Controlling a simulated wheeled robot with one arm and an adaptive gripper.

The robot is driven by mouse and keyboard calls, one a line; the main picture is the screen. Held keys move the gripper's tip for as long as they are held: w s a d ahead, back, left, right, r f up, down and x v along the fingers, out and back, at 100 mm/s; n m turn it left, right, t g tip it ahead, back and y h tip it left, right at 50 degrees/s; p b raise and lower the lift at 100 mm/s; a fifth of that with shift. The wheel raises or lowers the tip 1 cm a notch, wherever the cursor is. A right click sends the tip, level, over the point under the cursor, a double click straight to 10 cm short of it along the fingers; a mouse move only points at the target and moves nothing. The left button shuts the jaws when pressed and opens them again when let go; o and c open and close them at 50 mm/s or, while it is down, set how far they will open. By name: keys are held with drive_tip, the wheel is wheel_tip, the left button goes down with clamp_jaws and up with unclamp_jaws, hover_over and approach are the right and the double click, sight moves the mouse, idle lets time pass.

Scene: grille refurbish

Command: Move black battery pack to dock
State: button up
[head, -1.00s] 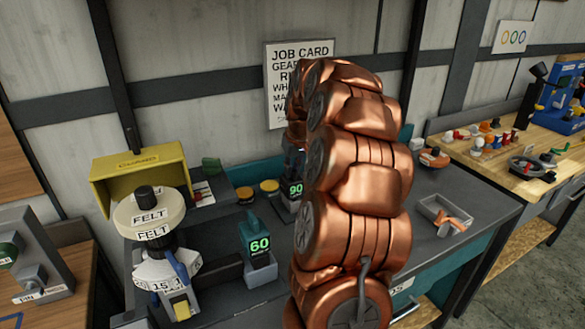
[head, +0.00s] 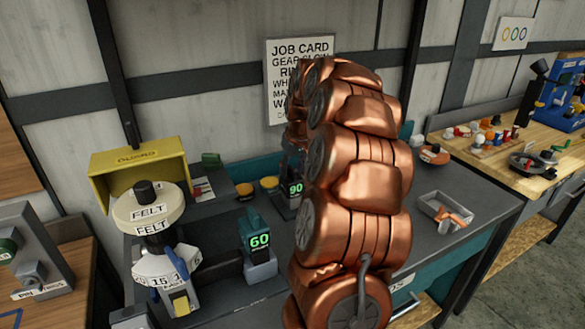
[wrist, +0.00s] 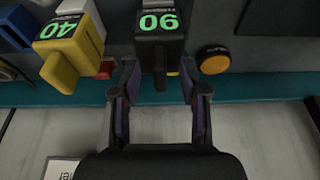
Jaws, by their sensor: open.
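The black battery pack (wrist: 160,30) has a green 90 on its face, upside down in the wrist view. In the head view this pack (head: 294,189) stands at the back of the grey bench, partly hidden by my arm. My gripper (wrist: 159,70) is open, with one finger on each side of the pack's narrow lower part in the wrist view; I cannot tell whether they touch it. In the head view my gripper is mostly hidden behind my copper arm. I cannot clearly identify the dock.
A teal pack marked 60 (head: 258,236) stands nearer on the bench. A yellow pack marked 40 (wrist: 66,55) is beside the black one, with an orange disc (wrist: 213,60) opposite. The felt wheel machine (head: 150,215) is at left. A metal tray (head: 443,214) lies at right.

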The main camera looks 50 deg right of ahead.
drive_tip(key=v, duration=1.2)
idle(0.9)
